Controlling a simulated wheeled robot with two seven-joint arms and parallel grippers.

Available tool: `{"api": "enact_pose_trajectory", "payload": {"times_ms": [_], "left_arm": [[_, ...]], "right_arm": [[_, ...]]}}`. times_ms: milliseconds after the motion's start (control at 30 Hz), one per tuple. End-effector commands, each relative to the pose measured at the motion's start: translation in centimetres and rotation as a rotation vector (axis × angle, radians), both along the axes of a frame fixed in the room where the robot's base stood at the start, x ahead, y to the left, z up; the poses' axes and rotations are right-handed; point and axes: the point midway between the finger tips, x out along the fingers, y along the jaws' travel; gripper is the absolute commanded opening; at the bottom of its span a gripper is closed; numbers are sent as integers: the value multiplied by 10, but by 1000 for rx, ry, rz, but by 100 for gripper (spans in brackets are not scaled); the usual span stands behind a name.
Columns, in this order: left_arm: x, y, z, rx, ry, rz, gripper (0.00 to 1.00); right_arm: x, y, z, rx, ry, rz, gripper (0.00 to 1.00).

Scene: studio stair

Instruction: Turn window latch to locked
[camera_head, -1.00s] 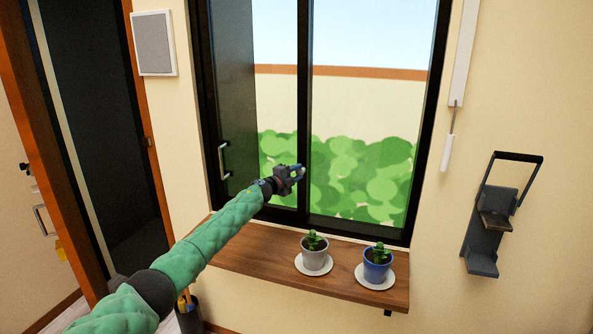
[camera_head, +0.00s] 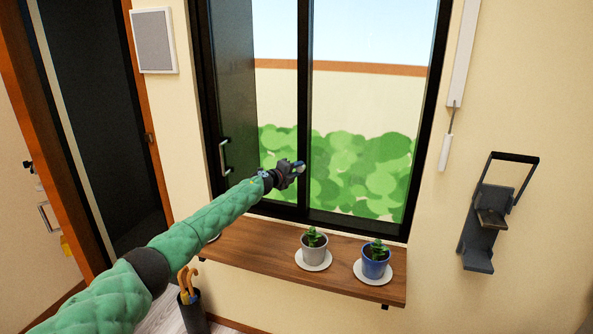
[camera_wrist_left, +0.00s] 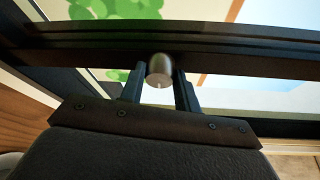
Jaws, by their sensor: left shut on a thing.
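The window (camera_head: 357,100) has a black frame and a dark upright bar (camera_head: 304,110) in the middle. My left gripper (camera_head: 298,168) is at this bar, a little above the sill shelf. In the left wrist view, its two dark fingers (camera_wrist_left: 160,88) stand on either side of a rounded metal knob (camera_wrist_left: 159,70), which I take to be the window latch. The gripper is shut on this knob. The rest of the latch is hidden, so I cannot tell its position. My right gripper is not in view.
A wooden shelf (camera_head: 262,252) below the window holds a grey potted plant (camera_head: 314,248) and a blue potted plant (camera_head: 375,262) on white saucers. A dark folding holder (camera_head: 488,220) is on the right wall. An umbrella stand (camera_head: 192,312) is at lower left.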

Motion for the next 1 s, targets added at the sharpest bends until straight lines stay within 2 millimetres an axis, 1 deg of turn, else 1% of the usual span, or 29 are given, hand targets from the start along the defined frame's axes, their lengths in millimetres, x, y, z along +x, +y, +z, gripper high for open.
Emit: {"api": "enact_pose_trajectory", "payload": {"times_ms": [33, 100, 133, 200, 233, 500, 667, 767, 1000], "left_arm": [[-1, 0, -4, 3, 3, 0, 9], [-1, 0, -5, 3, 3, -1, 9], [-1, 0, -5, 3, 3, 0, 38], [-1, 0, -4, 3, 3, 0, 52], [-1, 0, -4, 2, 2, 0, 54], [-1, 0, -2, 1, 1, -1, 54], [-4, 4, 0, 1, 0, 0, 54], [-9, 10, 1, 3, -3, 1, 54], [-28, 26, 2, 4, -2, 0, 54]], "right_arm": [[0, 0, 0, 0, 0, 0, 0], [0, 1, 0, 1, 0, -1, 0], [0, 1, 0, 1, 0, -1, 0], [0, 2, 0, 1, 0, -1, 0], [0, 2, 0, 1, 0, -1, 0], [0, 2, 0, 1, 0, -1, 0], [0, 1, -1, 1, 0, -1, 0], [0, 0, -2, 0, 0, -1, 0], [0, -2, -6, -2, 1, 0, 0]]}}
